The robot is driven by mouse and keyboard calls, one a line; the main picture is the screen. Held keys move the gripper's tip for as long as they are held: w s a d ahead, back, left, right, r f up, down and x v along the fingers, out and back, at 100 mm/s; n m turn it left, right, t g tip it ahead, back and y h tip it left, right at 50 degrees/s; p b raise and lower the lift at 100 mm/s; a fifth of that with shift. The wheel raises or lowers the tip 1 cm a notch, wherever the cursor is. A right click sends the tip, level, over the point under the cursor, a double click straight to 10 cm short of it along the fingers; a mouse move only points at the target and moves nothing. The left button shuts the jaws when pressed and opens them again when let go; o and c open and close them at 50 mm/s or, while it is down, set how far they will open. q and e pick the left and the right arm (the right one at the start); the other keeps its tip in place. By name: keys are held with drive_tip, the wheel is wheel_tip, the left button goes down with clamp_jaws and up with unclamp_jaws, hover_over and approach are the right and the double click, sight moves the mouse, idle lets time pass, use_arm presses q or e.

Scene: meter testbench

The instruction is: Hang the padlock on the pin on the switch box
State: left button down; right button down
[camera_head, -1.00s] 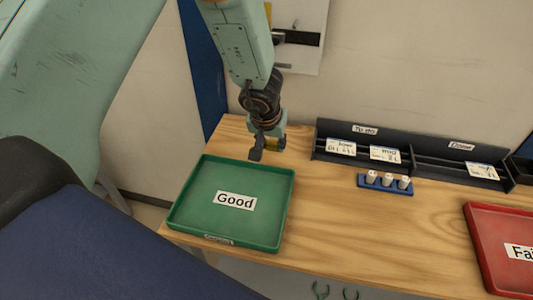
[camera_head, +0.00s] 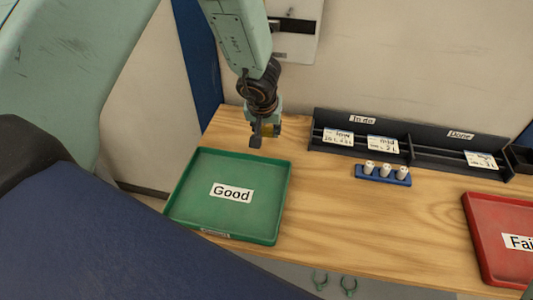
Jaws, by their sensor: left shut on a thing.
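My left gripper (camera_head: 256,139) hangs pointing down above the back right corner of the green tray. A pale panel with a dark slot, likely the switch box (camera_head: 305,12), is on the wall at the top edge, behind my left arm. It is cut off by the frame and no pin can be made out. My right gripper is not in view.
The green "Good" tray (camera_head: 184,189) lies on the wooden table (camera_head: 350,225). A blue holder with white cylinders (camera_head: 386,171) stands before a black card rack (camera_head: 400,127). A red tray (camera_head: 483,225) is at right. The table's middle is clear.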

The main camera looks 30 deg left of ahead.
sight(266, 155)
use_arm(q)
drive_tip(key=f+b, duration=0.2)
drive_tip(key=f, duration=0.1)
drive_tip(key=shift+a+f+b, duration=0.2)
drive_tip(key=shift+f+b, duration=0.1)
drive_tip(key=shift+f, duration=0.15)
drive_tip(key=shift+w+f+b, duration=0.1)
drive_tip(key=shift+f+b, duration=0.25)
drive_tip(key=shift+b, duration=0.05)
wheel_tip(266, 155, down, 4)
drive_tip(key=b, duration=0.3)
drive_tip(key=shift+r, duration=0.25)
drive_tip(key=shift+f, duration=0.2)
drive_tip(key=shift+d, duration=0.1)
drive_tip(key=shift+s, duration=0.2)
